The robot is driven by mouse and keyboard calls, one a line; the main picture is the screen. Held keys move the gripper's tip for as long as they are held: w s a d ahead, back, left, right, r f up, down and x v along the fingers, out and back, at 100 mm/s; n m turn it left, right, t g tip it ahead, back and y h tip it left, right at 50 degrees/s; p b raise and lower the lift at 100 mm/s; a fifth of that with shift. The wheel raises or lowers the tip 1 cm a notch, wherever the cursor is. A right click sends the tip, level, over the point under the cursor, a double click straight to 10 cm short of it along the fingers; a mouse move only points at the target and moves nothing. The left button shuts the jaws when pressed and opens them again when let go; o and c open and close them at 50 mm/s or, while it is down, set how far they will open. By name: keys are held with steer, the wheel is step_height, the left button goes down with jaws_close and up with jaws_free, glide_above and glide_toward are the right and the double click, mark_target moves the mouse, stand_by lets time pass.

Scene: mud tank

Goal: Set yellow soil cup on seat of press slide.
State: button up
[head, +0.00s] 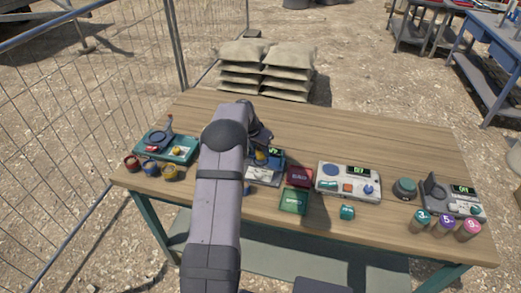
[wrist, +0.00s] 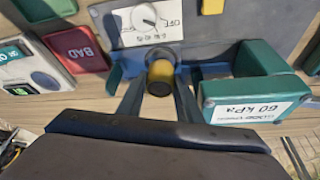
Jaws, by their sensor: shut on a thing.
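The yellow soil cup (wrist: 160,72) is between the two fingers of my gripper (wrist: 159,98), in the lower middle of the wrist view. Its dark end faces the camera. My gripper is shut on it. In the head view, my gripper (head: 259,150) is over the press unit (head: 265,172), with a bit of yellow showing below it. Blue parts (wrist: 190,72), perhaps the press slide, lie right around the cup in the wrist view. Whether the cup touches the seat is hidden.
A red BAD tray (head: 299,177) and a green tray (head: 294,201) sit right of the press. A green 60 kPa block (wrist: 245,98) is close right of the fingers. Several cups, including an ochre one (head: 170,172), stand front left. The table's back is clear.

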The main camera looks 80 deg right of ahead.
steer(key=shift+f+b, duration=0.75)
steer(key=shift+f, duration=0.25)
steer(key=o, duration=1.2)
steer(key=shift+r, duration=0.1)
steer(key=shift+o, duration=0.2)
steer(key=shift+w, duration=0.1)
steer(key=shift+d+r, duration=0.1)
steer(key=shift+r, duration=0.1)
steer(key=shift+w+d+r+p, duration=0.1)
steer(key=shift+r+p, duration=0.45)
steer(key=shift+r, duration=0.3)
steer(key=shift+c, duration=0.2)
steer(key=shift+o, duration=0.9)
steer(key=shift+r+p, duration=1.45)
steer(key=shift+r, duration=1.3)
